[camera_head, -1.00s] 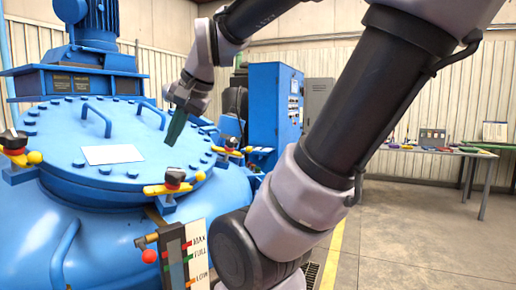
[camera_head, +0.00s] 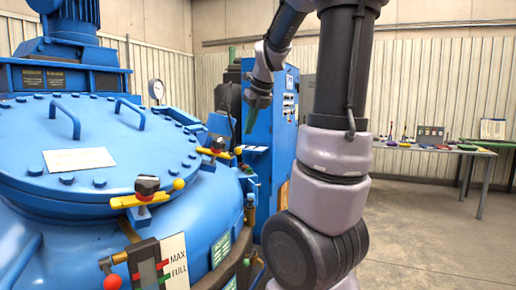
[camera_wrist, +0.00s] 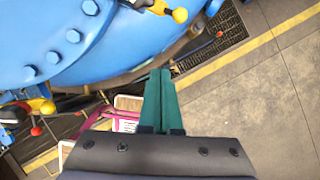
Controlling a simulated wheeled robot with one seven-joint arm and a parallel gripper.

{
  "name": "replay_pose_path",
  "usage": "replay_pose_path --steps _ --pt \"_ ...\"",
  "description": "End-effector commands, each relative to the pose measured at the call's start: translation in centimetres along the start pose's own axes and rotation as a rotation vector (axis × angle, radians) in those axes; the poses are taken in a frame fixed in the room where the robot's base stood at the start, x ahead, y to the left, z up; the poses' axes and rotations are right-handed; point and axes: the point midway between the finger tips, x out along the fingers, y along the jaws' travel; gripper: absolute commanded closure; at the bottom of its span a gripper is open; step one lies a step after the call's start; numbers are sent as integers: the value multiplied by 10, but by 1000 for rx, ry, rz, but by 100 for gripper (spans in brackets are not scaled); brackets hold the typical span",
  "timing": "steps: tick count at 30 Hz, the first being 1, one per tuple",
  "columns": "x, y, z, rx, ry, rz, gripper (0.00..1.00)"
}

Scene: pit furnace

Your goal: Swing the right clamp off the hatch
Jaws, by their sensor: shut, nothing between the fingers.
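The blue round hatch (camera_head: 110,140) has a bolted rim and handles. The right clamp (camera_head: 215,150), a yellow bar with a dark knob and yellow ball, sits at the hatch's right rim. A second similar clamp (camera_head: 145,193) sits at the front rim. My gripper (camera_head: 249,122) is up and to the right of the right clamp, apart from it, with teal fingers pointing down. In the wrist view the fingers (camera_wrist: 160,88) are together and empty. A yellow-balled clamp (camera_wrist: 165,7) shows at that view's top edge, partly cut off, beyond the fingertips.
A level gauge (camera_head: 150,265) with a red-ball valve stands in front of the tank. A blue cabinet (camera_head: 283,120) is behind my gripper. A table (camera_head: 430,148) with small items is at the far right. Concrete floor (camera_head: 430,230) is clear at the right.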

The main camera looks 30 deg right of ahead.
Motion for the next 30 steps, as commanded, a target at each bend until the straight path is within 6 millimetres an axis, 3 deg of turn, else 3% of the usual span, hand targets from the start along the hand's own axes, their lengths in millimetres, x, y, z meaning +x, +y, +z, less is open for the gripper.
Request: replay_pose_path --steps 6,19,23,30 --pt "6 -10 5 132 10 -15 100" --pt "11 -9 5 136 11 -14 100" --pt "29 -9 4 135 14 -14 100" --pt "80 -10 3 136 16 -15 100"
